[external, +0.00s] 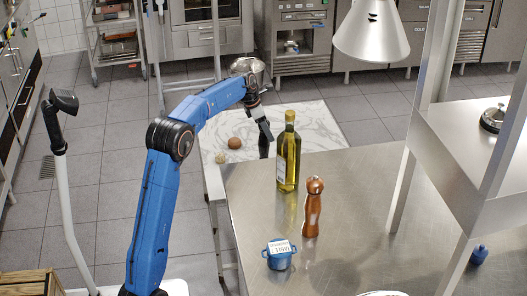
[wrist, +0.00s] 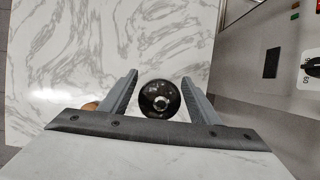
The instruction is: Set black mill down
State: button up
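In the wrist view the black mill (wrist: 160,100) shows end-on as a dark, shiny round shape with a small bright centre. It lies between the two grey fingers of my gripper (wrist: 160,79), with the fingertips close against both sides. In the external view my gripper (external: 261,115) points down at the end of the blue arm, and the dark mill (external: 264,147) hangs upright below it. It is over the white marble table (external: 312,115), near the steel counter. Whether its base touches the marble cannot be told.
A brown round item (external: 234,143) and a paler one (external: 221,157) lie on the marble, left of my gripper. On the steel counter (external: 360,200) stand an oil bottle (external: 289,160), a copper-coloured mill (external: 312,210) and a blue pot (external: 279,260). The marble's right part looks clear.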

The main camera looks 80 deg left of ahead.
jog(key=v, duration=1.2)
jog(key=shift+s+r, duration=0.1)
dwell(0.4)
